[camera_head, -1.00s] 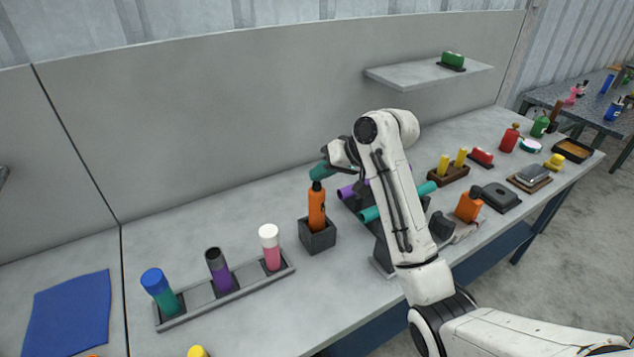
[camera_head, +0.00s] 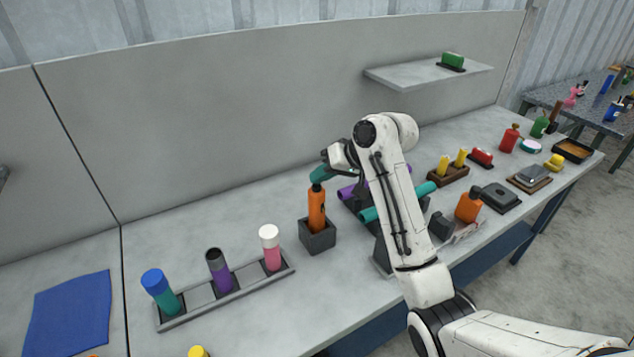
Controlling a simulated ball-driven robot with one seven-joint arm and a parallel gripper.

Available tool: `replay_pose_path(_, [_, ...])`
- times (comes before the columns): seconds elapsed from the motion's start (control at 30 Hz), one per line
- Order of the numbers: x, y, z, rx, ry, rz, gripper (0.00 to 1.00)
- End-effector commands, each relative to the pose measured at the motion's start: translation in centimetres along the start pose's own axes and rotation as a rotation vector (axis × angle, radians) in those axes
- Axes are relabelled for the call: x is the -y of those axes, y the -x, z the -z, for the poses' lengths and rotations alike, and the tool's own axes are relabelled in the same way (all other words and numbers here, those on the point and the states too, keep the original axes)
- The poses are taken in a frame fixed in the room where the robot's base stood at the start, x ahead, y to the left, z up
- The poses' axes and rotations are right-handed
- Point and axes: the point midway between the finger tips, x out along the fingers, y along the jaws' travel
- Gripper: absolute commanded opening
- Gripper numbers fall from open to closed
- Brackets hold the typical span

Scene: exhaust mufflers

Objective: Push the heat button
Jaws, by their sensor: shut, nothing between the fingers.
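An orange cylindrical tool (camera_head: 317,208) stands upright in a dark grey square holder (camera_head: 318,236) at the middle of the bench. It has a dark mark on its side; I cannot make out a separate heat button. My gripper (camera_head: 321,175), with teal fingers, is shut and empty at the top of the orange tool. Its fingertips overlap the tool's top in this view, and I cannot tell whether they touch. My white arm reaches in from the lower right and hides part of the bench behind it.
A grey rack (camera_head: 226,290) with several coloured cylinders stands left of the holder. Teal and purple tubes (camera_head: 368,214) lie just right of it, partly behind my arm. A blue cloth (camera_head: 70,312) lies far left. A shelf (camera_head: 428,75) juts from the wall. Bench between rack and wall is clear.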

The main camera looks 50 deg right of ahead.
Motion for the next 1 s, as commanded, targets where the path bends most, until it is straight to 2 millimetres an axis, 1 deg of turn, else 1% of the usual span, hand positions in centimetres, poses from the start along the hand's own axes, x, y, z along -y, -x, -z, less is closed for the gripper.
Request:
replay_pose_path(0.53, [-0.16, -0.22, -0.2, 0.002, -0.001, -0.001, 0.0])
replay_pose_path(1.0, [0.28, 0.45, 0.26, 0.002, -0.001, -0.001, 0.0])
